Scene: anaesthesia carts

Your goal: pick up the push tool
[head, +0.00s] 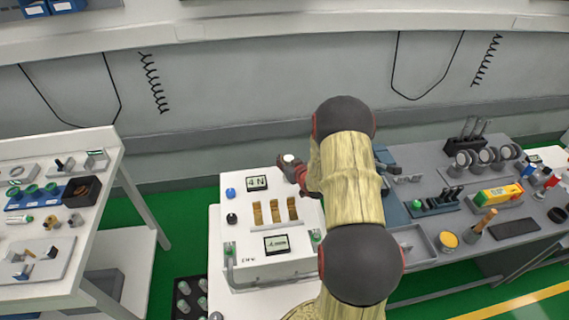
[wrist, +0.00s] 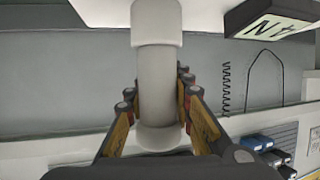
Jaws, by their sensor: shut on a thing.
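The push tool appears to be the pale grey-white cylinder with wider ends that fills the middle of the wrist view (wrist: 157,75). My gripper (wrist: 160,105) is shut on it, with orange-and-black fingers along both sides. In the head view my gripper (head: 291,170) is at the back right edge of the white tester box (head: 240,240), beside a "4 N" display (head: 257,183). Only a small pale end of the tool (head: 289,158) shows there. My arm hides part of the box. I cannot tell whether the tool touches the box.
The box carries a blue knob (head: 230,193), a black knob (head: 232,218), brass strips (head: 275,211) and a lower display (head: 276,244). A crowded grey bench (head: 470,250) stands right, a white cart (head: 90,235) left. Green floor shows between cart and box.

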